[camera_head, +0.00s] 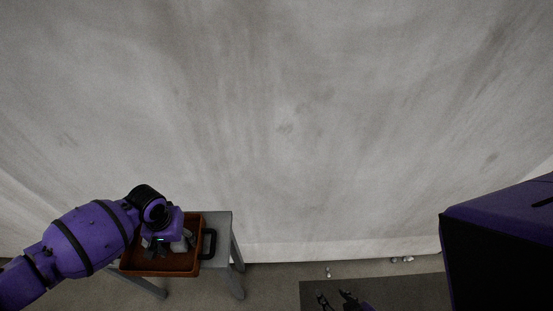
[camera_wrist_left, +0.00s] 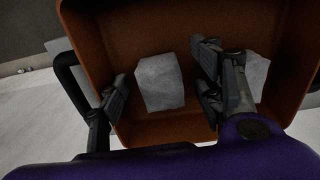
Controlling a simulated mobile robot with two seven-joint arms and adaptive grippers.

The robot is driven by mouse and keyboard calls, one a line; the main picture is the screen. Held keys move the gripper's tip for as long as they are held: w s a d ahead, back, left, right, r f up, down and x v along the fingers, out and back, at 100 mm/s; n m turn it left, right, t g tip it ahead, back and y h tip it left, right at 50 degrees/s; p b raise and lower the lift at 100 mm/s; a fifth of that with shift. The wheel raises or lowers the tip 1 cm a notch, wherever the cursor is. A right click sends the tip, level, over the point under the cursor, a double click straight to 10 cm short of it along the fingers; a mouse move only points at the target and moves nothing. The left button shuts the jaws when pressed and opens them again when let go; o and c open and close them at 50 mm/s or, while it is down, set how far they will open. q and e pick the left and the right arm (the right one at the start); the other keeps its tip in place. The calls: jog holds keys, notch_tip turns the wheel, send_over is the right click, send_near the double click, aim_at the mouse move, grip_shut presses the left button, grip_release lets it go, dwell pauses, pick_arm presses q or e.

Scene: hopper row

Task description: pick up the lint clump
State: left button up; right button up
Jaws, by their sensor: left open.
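My left gripper (camera_head: 163,251) reaches down into an orange-brown tray (camera_head: 158,273) in the head view. In the left wrist view its open fingers (camera_wrist_left: 162,77) stand on either side of a pale grey, blocky lump (camera_wrist_left: 160,84) in the tray (camera_wrist_left: 100,22). This may be the lint clump; I cannot tell if the fingers touch it. A second pale lump (camera_wrist_left: 257,74) lies to the right, partly hidden behind a finger. My right gripper (camera_head: 334,297) shows at the bottom of the head view, its dark fingers apart, with nothing seen between them.
The tray has a black handle (camera_head: 209,243) and stands on a small grey table (camera_head: 224,222) near a pale wall (camera_head: 300,120). Small whitish lumps (camera_head: 402,259) lie on the floor by the wall. A dark flat surface (camera_head: 415,291) is at the lower right.

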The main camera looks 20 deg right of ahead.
pick_arm(q)
jog(key=shift+c, duration=0.4)
jog(key=c, duration=0.9)
jog(key=shift+c, duration=0.3)
